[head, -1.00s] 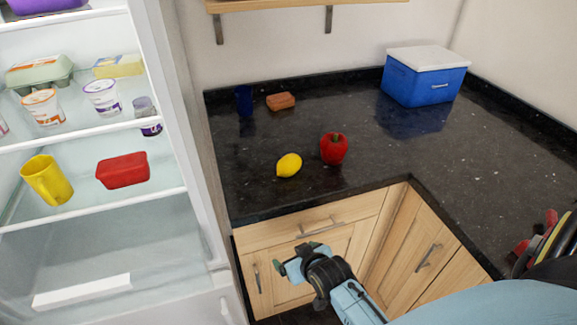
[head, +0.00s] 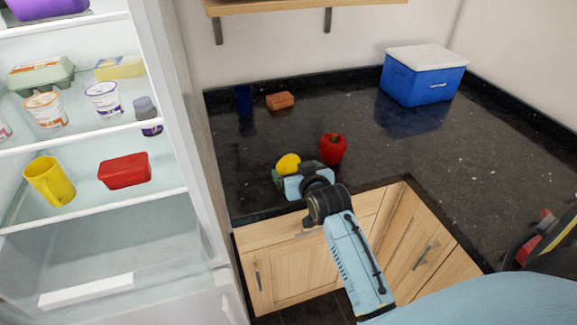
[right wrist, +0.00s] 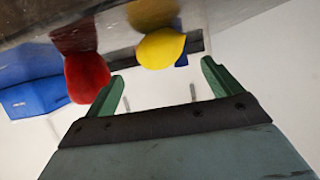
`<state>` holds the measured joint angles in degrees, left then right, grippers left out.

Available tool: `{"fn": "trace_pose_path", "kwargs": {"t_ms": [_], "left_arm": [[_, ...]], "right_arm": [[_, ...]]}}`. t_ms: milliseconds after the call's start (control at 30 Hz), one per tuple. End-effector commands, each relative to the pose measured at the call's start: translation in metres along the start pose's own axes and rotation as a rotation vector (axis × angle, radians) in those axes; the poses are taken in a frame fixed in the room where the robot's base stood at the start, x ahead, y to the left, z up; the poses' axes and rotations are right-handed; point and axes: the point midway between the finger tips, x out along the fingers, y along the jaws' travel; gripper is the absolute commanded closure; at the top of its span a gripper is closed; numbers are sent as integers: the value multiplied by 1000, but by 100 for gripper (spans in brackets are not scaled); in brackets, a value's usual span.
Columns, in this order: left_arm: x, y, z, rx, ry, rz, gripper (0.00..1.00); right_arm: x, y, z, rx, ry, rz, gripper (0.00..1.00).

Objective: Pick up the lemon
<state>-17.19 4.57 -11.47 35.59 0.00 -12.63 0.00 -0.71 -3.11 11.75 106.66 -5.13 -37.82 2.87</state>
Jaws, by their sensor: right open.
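The yellow lemon (head: 288,163) lies on the dark granite counter, left of a red bell pepper (head: 333,148). My right gripper (head: 296,175) is at the counter on the near side of the lemon and hides its lower part. In the right wrist view, the lemon (right wrist: 161,49) shows beyond and between the two green fingertips (right wrist: 158,72), which are open with nothing between them. The pepper (right wrist: 86,77) shows there beside the left finger. I cannot tell whether a finger touches the lemon. My left gripper is not in view.
A brown block (head: 280,100) and a dark blue cup (head: 244,100) stand at the back of the counter. A blue cooler (head: 424,78) with a white lid stands at the back right. An open fridge (head: 190,150) is at the left. The counter's right part is largely clear.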

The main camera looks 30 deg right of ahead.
Motion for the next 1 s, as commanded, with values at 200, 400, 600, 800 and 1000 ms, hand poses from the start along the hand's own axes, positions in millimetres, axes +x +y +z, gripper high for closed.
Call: {"fn": "trace_pose_path", "kwargs": {"t_ms": [200,400,600,800,1000], "left_arm": [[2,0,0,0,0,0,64],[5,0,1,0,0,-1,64],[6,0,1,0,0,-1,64],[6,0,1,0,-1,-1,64],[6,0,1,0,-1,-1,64]], "right_arm": [[19,0,1,0,0,0,10],[45,0,2,0,1,0,10],[54,-1,2,0,0,0,10],[53,-1,2,0,0,0,14],[53,-1,2,0,0,0,40]]}}
